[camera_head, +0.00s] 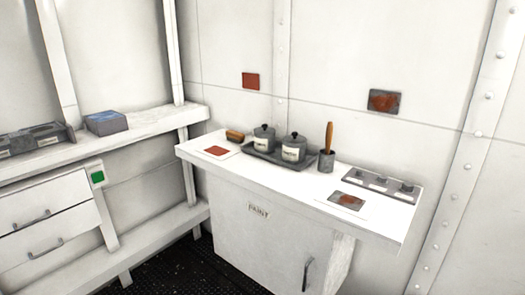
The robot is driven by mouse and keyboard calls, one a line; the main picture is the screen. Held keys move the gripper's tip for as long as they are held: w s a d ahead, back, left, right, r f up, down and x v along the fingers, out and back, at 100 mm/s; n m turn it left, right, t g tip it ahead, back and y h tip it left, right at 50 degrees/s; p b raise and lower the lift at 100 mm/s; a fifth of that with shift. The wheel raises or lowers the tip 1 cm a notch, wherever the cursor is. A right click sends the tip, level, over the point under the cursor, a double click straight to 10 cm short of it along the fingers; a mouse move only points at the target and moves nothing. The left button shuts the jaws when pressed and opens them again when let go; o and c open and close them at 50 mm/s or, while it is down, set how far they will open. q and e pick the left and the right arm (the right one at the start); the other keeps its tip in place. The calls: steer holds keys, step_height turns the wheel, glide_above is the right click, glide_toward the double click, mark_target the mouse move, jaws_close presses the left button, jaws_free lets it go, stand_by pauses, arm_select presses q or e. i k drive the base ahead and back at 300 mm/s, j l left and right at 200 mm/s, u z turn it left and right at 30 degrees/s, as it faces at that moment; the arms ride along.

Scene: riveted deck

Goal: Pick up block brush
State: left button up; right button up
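A small block brush (235,135) with a brown-orange wooden top lies at the back left of the white paint counter (273,176). It is just behind a red swatch card (216,151) and left of a dark tray with two lidded pots. Another brush with an upright wooden handle (329,137) stands in a grey cup (326,161) to the right of the pots. Neither of my grippers shows in the head view.
Two grey pots (293,148) stand on a dark tray (252,153). A rust-patched card (347,201) and a grey rack (381,183) lie at the right. A shelf with a blue-topped box (106,122) runs along the left. Dark floor (185,268) shows in front.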

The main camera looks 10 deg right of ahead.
mark_target(238, 138)
steer(key=i+j, duration=0.35)
steer(key=i, duration=0.15)
steer(key=i+j, duration=0.35)
steer(key=i+j+u, duration=0.1)
steer(key=i+j, duration=0.2)
steer(key=i, duration=0.3)
